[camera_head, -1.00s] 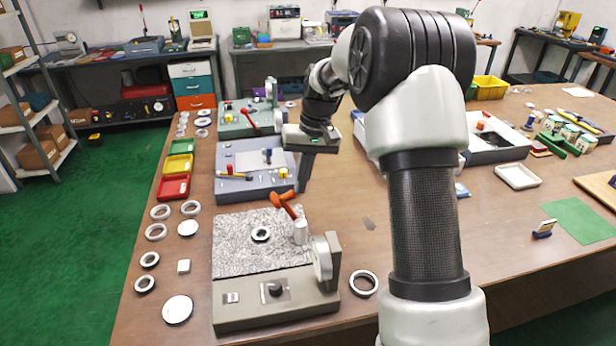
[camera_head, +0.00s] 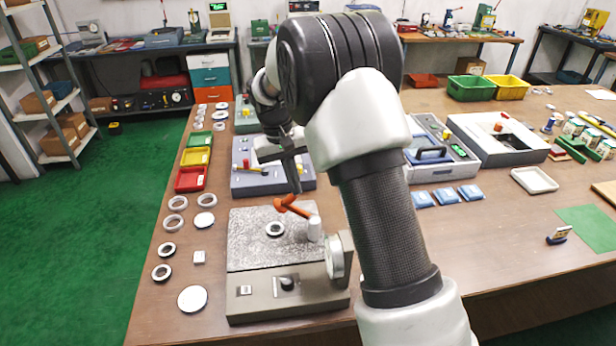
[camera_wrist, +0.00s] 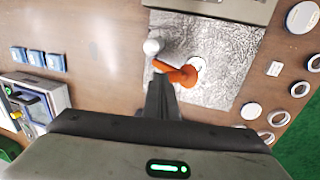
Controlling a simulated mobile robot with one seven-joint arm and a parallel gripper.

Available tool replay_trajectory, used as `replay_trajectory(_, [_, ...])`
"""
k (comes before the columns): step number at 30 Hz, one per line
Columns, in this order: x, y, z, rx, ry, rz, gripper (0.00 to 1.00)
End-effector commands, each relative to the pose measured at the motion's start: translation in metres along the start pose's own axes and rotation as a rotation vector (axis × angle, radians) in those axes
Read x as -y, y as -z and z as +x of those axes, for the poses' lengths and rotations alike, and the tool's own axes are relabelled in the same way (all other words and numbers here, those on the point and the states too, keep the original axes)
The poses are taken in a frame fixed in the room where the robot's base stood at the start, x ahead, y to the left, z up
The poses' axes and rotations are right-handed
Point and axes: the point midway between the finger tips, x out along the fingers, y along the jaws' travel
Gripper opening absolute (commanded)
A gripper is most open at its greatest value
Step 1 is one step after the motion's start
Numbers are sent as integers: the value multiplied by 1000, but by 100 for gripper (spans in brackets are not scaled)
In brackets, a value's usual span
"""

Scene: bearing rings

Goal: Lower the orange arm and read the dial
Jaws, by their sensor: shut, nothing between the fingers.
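The orange arm (camera_head: 293,207) juts from a metal post (camera_head: 315,229) on the grey gauge stand (camera_head: 262,304), raised and tilted above the speckled plate (camera_head: 246,249). A bearing ring (camera_head: 275,229) lies flat on the plate. The dial (camera_head: 336,256) stands at the stand's right end, seen nearly edge-on, so its face cannot be read. My gripper (camera_head: 297,190) is shut and empty, its fingertips just behind and above the orange arm. In the wrist view the orange arm (camera_wrist: 178,73) lies right at my fingertips (camera_wrist: 160,82); whether they touch I cannot tell.
Loose rings and discs (camera_head: 192,299) lie left of the stand. Red, yellow and green trays (camera_head: 190,180) and a blue-grey fixture (camera_head: 245,183) stand behind it. Blue blocks (camera_head: 445,196) and a white tray (camera_head: 534,180) are to the right. My own arm hides part of the table.

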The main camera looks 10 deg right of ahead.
Motion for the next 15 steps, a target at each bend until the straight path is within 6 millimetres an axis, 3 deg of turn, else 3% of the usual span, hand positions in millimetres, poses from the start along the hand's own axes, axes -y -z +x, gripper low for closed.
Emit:
replay_trajectory(3, [20,0,3,0,-115,-10,0])
replay_trajectory(15, [67,0,28,-1,-485,-5,0])
